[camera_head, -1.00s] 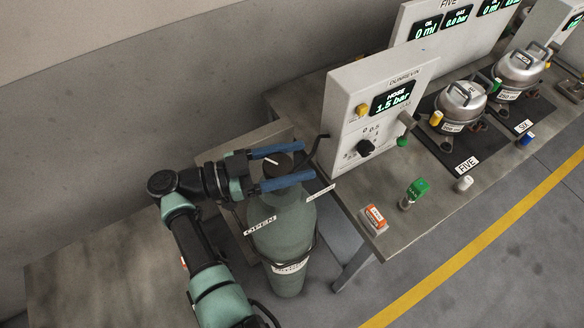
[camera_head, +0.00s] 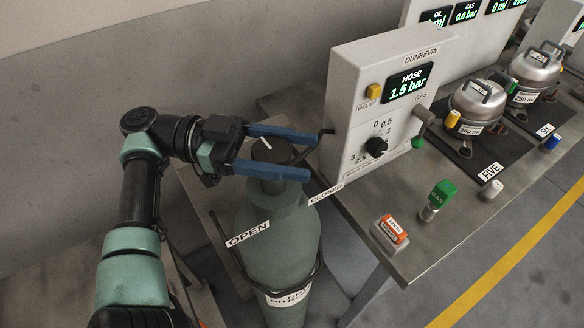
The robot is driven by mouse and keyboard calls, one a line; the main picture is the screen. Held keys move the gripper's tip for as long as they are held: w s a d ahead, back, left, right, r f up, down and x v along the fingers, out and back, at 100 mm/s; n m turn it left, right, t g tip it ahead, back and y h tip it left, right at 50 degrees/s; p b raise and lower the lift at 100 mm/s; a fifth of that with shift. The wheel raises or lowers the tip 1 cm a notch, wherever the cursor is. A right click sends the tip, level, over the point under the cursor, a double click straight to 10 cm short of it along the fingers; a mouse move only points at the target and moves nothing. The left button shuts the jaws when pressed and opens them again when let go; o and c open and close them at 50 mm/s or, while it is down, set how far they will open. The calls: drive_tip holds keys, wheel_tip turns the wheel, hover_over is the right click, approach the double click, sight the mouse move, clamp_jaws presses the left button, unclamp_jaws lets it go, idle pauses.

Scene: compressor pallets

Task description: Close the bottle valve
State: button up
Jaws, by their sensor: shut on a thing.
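The green-grey gas bottle (camera_head: 277,232) stands upright at the centre, with a dark round valve knob (camera_head: 272,152) on top. A short white mark shows on the knob's top, pointing to the upper left. An OPEN tag (camera_head: 248,235) sits at the bottle's left and a CLOSED tag (camera_head: 326,194) at its right. My gripper (camera_head: 311,156) reaches in from the left, its two blue fingers on either side of the knob, shut on it. The near finger hides part of the knob's side and the bottle neck.
A metal bench (camera_head: 455,205) stands close on the right, with the DUNREVIN panel (camera_head: 372,110) reading 1.5 bar. A dark hose runs from behind the knob toward the panel. An orange-and-white block (camera_head: 390,233) and a green GAS fitting (camera_head: 438,197) lie near the bench edge.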

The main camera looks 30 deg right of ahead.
drive_tip(key=shift+s+m+g+y+b, duration=0.1)
drive_tip(key=shift+m+g+y+b, duration=0.25)
drive_tip(key=shift+b, duration=0.5)
drive_tip(key=o, duration=1.4)
drive_tip(key=shift+r, duration=0.1)
drive_tip(key=shift+c, duration=0.2)
